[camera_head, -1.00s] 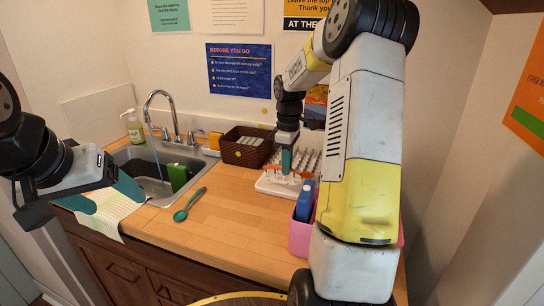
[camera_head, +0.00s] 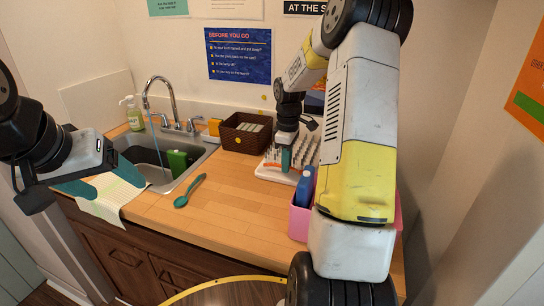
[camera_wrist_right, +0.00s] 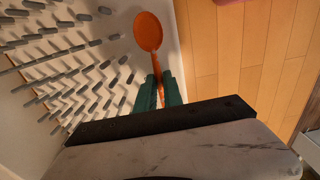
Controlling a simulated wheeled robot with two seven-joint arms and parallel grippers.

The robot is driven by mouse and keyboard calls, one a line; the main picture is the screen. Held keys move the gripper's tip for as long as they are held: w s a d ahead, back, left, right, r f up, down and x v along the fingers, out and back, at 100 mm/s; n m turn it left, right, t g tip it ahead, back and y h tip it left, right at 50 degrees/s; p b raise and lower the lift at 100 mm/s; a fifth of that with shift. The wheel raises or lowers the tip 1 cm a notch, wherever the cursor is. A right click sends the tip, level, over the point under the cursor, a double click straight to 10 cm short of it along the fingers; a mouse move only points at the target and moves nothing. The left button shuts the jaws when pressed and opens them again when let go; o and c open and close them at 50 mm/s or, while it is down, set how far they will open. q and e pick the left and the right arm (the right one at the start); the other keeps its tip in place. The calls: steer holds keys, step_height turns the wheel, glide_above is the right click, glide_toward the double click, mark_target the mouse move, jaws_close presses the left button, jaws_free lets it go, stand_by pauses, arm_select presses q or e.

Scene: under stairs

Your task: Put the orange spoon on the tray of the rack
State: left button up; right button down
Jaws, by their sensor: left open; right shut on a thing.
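The orange spoon (camera_wrist_right: 148,32) is in my right gripper (camera_wrist_right: 160,88), whose teal fingers are shut on its handle in the right wrist view. Its bowl points away from the gripper, over or against the white tray (camera_wrist_right: 128,14) of the rack; whether it touches is unclear. In the head view, the rack (camera_head: 304,150) with its grey pegs stands on the counter, and my right gripper (camera_head: 286,160) is over its tray. A bit of the orange spoon (camera_head: 271,164) shows there. My left gripper (camera_head: 100,186) is open and empty near the towel, left of the sink.
A teal spoon (camera_head: 190,191) lies on the wooden counter (camera_head: 220,215). A brown basket (camera_head: 240,133) stands behind, left of the rack. A pink caddy (camera_head: 299,223) with a blue bottle (camera_head: 305,186) is close in front of the rack. The sink (camera_head: 145,160) holds a green object.

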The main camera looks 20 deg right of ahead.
steer(key=shift+f, duration=0.5)
steer(key=c, duration=1.4)
jaws_free()
step_height(320, 180, up, 8)
steer(key=shift+s+a+r, duration=0.1)
steer(key=shift+a, duration=0.05)
steer(key=s+a+r+m+t, duration=0.25)
steer(key=s+a+r, duration=0.25)
steer(key=s+r, duration=0.35)
steer(key=s+a+r+m+t, duration=0.1)
steer(key=s+a+m, duration=0.1)
steer(key=s, duration=0.3)
steer(key=s+a+r+m+t+y, duration=0.1)
steer(key=s+a+m, duration=0.2)
steer(key=s, duration=0.3)
steer(key=s+a+r+m+t+y, duration=0.1)
steer(key=s+a+r+m, duration=0.1)
steer(key=s, duration=0.3)
steer(key=shift+s+a+m+t, duration=0.25)
steer(key=shift+a+t, duration=0.1)
steer(key=shift+a, duration=0.05)
